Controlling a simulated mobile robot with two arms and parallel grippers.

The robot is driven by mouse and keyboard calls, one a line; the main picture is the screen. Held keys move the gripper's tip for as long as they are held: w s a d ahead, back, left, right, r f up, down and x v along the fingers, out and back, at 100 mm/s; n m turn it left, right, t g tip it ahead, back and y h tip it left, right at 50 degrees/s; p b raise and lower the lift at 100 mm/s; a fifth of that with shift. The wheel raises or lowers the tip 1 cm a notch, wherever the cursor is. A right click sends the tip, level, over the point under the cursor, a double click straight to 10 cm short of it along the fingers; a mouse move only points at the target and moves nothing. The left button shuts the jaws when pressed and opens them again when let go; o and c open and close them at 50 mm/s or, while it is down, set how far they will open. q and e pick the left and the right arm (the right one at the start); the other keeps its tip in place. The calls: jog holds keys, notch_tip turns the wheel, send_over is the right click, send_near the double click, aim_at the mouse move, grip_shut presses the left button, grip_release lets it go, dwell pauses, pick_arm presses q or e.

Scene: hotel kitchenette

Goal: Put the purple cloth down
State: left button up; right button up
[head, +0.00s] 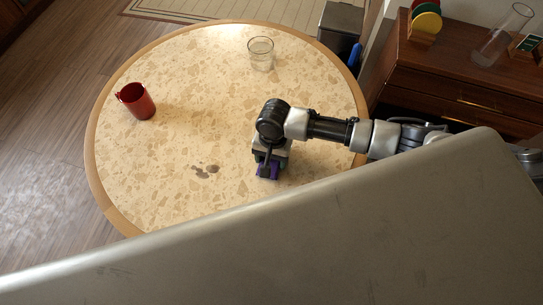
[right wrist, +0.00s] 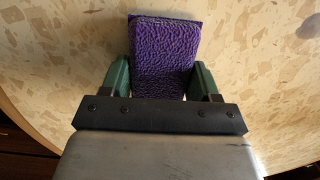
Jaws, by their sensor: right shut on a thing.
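The purple cloth (right wrist: 165,55) is a thick, textured block between the two green fingers of my right gripper (right wrist: 163,78) in the right wrist view. The fingers are shut on its sides. In the head view my right gripper (head: 268,168) is over the right half of the round table (head: 200,60), and a bit of purple cloth (head: 262,172) shows at its tips. I cannot tell whether the cloth touches the table. My left gripper is not in view.
A red mug (head: 137,101) stands at the left and a clear glass (head: 261,54) at the back. The table's middle is clear. A wooden cabinet (head: 460,75) stands at the right.

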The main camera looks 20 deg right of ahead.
jog(key=o, duration=0.9)
jog(key=shift+f, duration=0.1)
jog(key=shift+c, duration=0.2)
notch_tip(320, 180, up, 12)
jog(key=w, duration=0.1)
jog(key=shift+w+d, duration=0.25)
jog(key=shift+d, duration=0.2)
jog(key=shift+s, duration=0.1)
